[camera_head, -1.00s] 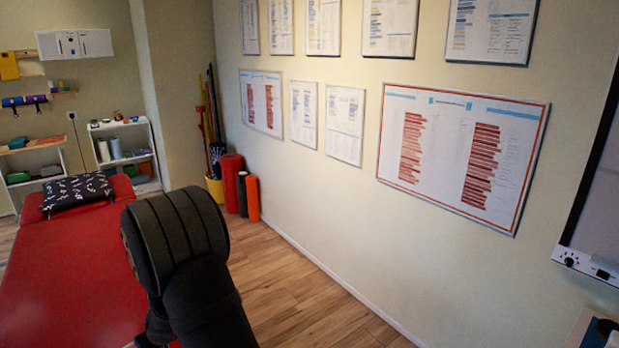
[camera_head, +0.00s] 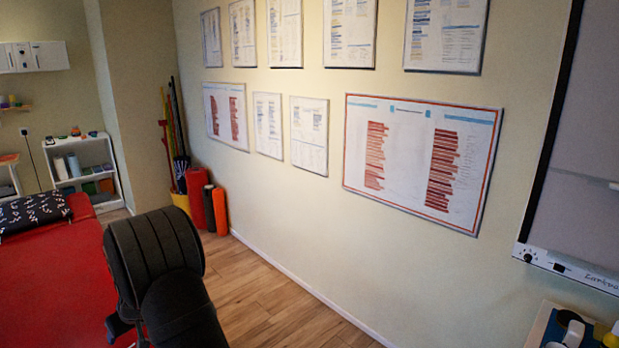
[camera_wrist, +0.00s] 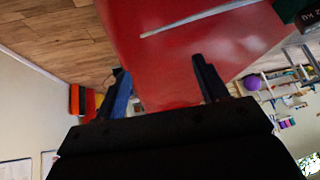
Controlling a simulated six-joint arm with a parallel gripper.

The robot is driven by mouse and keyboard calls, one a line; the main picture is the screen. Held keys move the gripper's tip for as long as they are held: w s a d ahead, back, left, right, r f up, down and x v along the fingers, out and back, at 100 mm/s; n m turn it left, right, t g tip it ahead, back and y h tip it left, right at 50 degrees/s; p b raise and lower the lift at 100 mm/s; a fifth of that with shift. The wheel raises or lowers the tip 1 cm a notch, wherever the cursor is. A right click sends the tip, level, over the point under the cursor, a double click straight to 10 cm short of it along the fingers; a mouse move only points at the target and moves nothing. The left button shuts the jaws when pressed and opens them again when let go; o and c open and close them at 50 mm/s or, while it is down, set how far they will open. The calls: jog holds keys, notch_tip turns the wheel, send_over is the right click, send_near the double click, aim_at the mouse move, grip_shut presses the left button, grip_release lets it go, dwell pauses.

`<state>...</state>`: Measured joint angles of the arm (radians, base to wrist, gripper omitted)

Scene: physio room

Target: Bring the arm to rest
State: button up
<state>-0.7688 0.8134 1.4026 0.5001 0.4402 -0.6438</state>
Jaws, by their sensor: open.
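My gripper (camera_wrist: 158,88) shows in the wrist view with its two dark fingers spread wide apart. Nothing is between the fingers; the red treatment table (camera_wrist: 170,55) lies beyond them. My dark arm stands at the lower left of the head view, in front of the floor and the red treatment table (camera_head: 60,265). The gripper's fingers cannot be made out in the head view.
A black patterned pillow (camera_head: 35,213) lies on the table. Rolled mats (camera_head: 208,208) stand against the poster wall. A whiteboard (camera_head: 590,140) hangs at the right, above a surface with several small items (camera_head: 572,330). The floor (camera_head: 280,295) beside the wall is clear.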

jog(key=shift+w+a, duration=1.5)
jog(key=shift+a, duration=0.25)
jog(key=s+d+f, duration=0.1)
jog(key=s+d, duration=0.9)
jog(key=d, duration=0.1)
jog(key=shift+f, duration=0.1)
